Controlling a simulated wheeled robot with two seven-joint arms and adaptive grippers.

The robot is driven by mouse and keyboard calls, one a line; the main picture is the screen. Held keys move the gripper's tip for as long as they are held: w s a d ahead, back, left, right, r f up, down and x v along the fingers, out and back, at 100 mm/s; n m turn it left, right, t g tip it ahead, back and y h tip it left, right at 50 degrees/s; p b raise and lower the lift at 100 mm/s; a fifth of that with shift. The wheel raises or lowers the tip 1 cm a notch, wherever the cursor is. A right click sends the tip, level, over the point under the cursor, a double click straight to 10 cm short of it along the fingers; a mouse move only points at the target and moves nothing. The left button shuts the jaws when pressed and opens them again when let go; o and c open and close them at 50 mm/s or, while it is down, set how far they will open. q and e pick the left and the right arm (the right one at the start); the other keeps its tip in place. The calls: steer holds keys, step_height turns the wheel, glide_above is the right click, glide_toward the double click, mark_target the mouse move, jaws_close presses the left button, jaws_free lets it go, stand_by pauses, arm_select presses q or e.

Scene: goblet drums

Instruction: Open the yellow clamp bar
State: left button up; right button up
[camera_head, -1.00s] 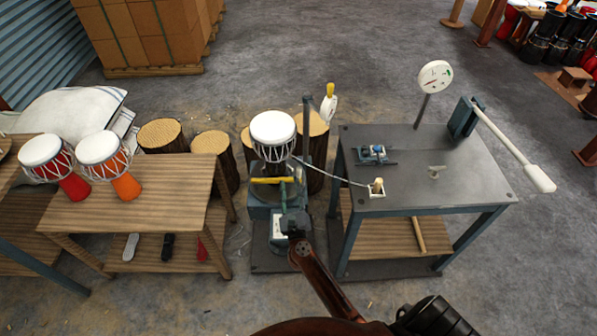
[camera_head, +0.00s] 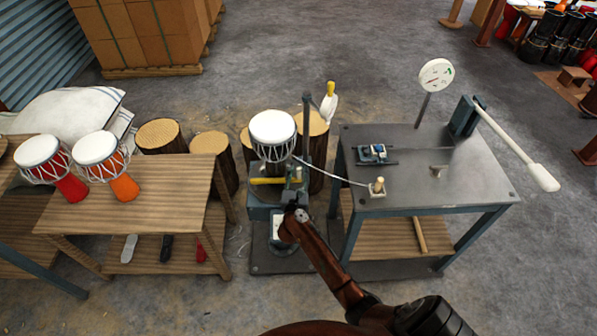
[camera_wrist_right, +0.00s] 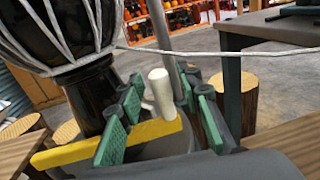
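The yellow clamp bar (camera_head: 266,181) lies across the stand below the black goblet drum with the white head (camera_head: 272,130). In the right wrist view the yellow bar (camera_wrist_right: 75,154) runs from lower left to the middle, with a pale upright knob (camera_wrist_right: 162,92) near its right end. My right gripper (camera_head: 294,178) is at the right end of the bar. In the wrist view its green-padded fingers (camera_wrist_right: 160,118) are apart, one on each side of the knob. I cannot tell whether either finger touches it. My left gripper is not in view.
A dark post (camera_head: 306,135) rises beside the drum. A cord runs from there to the grey metal table (camera_head: 460,185) on the right, which carries a dial gauge (camera_head: 436,75) and a long lever (camera_head: 515,145). A wooden table (camera_head: 150,200) with two red-and-orange drums stands left.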

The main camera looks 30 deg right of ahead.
steer(key=shift+c, duration=0.4)
jaws_close()
stand_by(0.4)
